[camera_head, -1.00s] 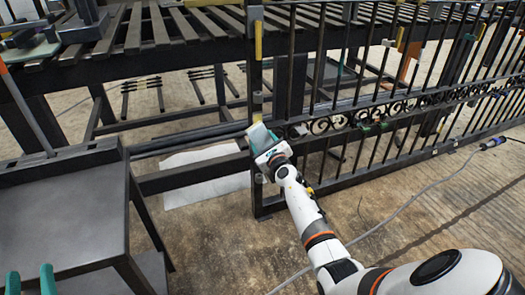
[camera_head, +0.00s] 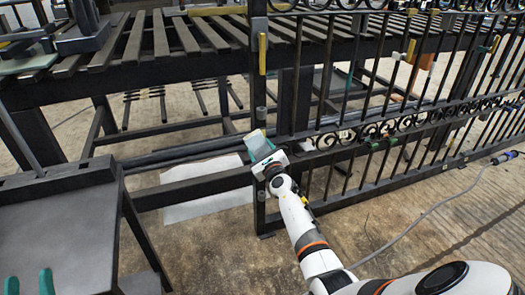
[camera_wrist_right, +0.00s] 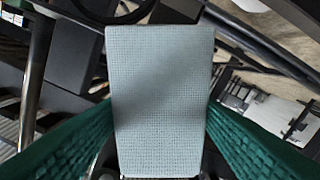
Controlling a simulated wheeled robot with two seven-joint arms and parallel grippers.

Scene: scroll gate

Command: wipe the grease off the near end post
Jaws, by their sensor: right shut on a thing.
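The near end post (camera_head: 259,88) is the dark upright at the left end of the scroll gate in the head view. My right gripper (camera_head: 266,160) is shut on a pale blue-grey cloth pad (camera_head: 258,144), at about mid-height of the post. The pad overlaps the post in the picture; I cannot tell whether it touches. In the right wrist view the textured pad (camera_wrist_right: 162,95) fills the middle between the green fingers and hides what lies behind it. No grease is clearly visible. My left gripper (camera_head: 29,284) is at the bottom left, its teal fingertips apart and empty.
The gate's bars and scrollwork (camera_head: 400,128) extend to the right. A slatted bench (camera_head: 170,65) stands behind, and a dark metal table (camera_head: 60,215) at left. A white sheet (camera_head: 200,200) lies on the floor. A cable (camera_head: 430,212) crosses the floor at right.

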